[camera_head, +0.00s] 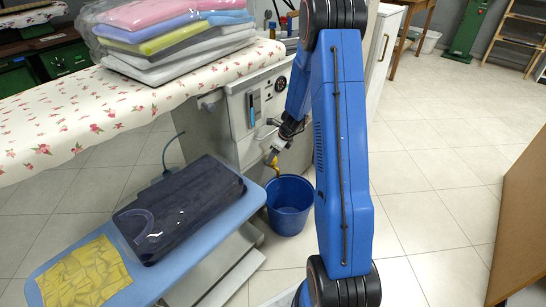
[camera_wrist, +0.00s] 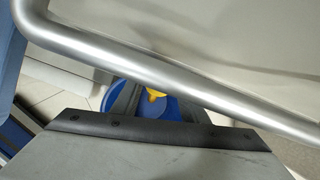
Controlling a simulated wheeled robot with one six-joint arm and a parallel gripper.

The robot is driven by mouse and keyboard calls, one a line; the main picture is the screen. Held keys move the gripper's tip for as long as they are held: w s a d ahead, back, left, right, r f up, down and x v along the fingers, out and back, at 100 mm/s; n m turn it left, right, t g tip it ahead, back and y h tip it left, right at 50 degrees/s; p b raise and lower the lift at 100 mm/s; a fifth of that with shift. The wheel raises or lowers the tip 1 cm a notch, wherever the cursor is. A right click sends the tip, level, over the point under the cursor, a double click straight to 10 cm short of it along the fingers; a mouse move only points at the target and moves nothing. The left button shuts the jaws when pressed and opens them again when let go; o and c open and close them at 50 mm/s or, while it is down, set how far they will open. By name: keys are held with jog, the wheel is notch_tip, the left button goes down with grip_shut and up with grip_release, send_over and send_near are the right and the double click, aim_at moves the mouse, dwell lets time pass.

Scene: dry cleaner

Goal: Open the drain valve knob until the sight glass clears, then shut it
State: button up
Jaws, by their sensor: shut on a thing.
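My gripper (camera_head: 280,144) is low at the front of the pale machine (camera_head: 235,115), at the yellow drain fitting (camera_head: 273,160). It is shut on what appears to be the drain valve knob, which the fingers mostly hide. In the wrist view, yellow (camera_wrist: 154,94) shows between the dark fingers, with the blue bucket behind. The sight glass (camera_head: 251,106) is an upright strip on the machine's panel and looks blue. The blue bucket (camera_head: 289,222) stands on the floor below the fitting.
A metal rail (camera_wrist: 180,77) crosses close in front of the wrist camera. A flowered ironing board (camera_head: 60,135) with bagged folded clothes (camera_head: 175,45) is at the left. A blue board (camera_head: 190,245) holds a dark bagged garment (camera_head: 175,210).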

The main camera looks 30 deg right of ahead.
dwell(0.4)
jog(key=o, duration=1)
jog(key=v, duration=1.7)
jog(key=shift+r, duration=0.25)
